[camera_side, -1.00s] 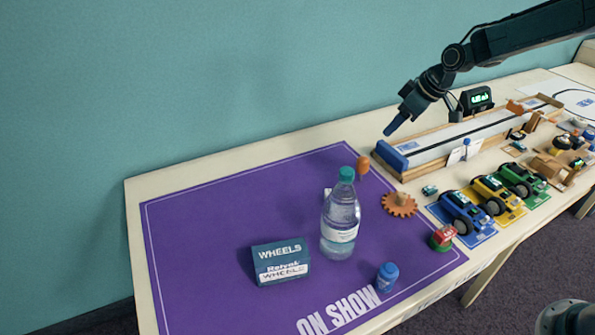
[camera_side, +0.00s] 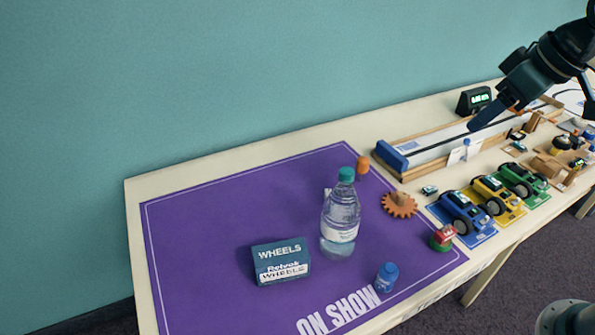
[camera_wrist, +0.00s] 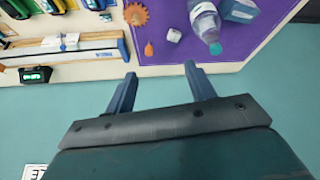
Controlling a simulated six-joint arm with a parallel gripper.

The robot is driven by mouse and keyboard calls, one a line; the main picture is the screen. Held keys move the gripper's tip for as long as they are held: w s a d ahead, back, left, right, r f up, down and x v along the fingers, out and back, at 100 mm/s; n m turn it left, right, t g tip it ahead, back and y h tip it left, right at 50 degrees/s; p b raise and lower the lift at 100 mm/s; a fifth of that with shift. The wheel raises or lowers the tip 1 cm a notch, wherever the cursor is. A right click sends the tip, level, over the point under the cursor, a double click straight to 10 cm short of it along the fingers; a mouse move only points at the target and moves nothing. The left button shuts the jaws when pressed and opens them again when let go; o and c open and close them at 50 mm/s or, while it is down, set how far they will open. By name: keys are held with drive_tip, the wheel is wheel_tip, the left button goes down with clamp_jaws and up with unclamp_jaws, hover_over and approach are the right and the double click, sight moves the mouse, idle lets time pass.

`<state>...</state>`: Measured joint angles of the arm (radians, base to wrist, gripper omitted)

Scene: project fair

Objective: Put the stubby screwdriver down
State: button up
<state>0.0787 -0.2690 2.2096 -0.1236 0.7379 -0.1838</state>
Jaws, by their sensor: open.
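A small orange object, which looks like the stubby screwdriver (camera_side: 363,165), stands near the right edge of the purple mat (camera_side: 220,215), behind the bottle. It also shows in the wrist view (camera_wrist: 148,49), beyond my fingertips and apart from them. Its shaft cannot be made out. My gripper (camera_wrist: 160,72) is open, with nothing between its fingers. In the side view my gripper (camera_side: 478,122) is above the wooden track, to the right of the orange object; only one finger shows clearly there.
A water bottle (camera_side: 340,218), a WHEELS box (camera_side: 281,262) and a blue bottle-like item (camera_side: 387,277) stand on the mat. A brown gear (camera_side: 399,204), a red-and-green item (camera_side: 443,238) and toy cars (camera_side: 462,212) are to the right. The mat's left part is clear.

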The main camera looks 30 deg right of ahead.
drive_tip(key=s+f+m, duration=0.1)
drive_tip(key=s+m, duration=0.1)
drive_tip(key=s, duration=1.2)
drive_tip(key=shift+s+f+h, duration=0.15)
drive_tip(key=shift+s+h, duration=0.05)
drive_tip(key=shift+h, duration=0.1)
idle(0.5)
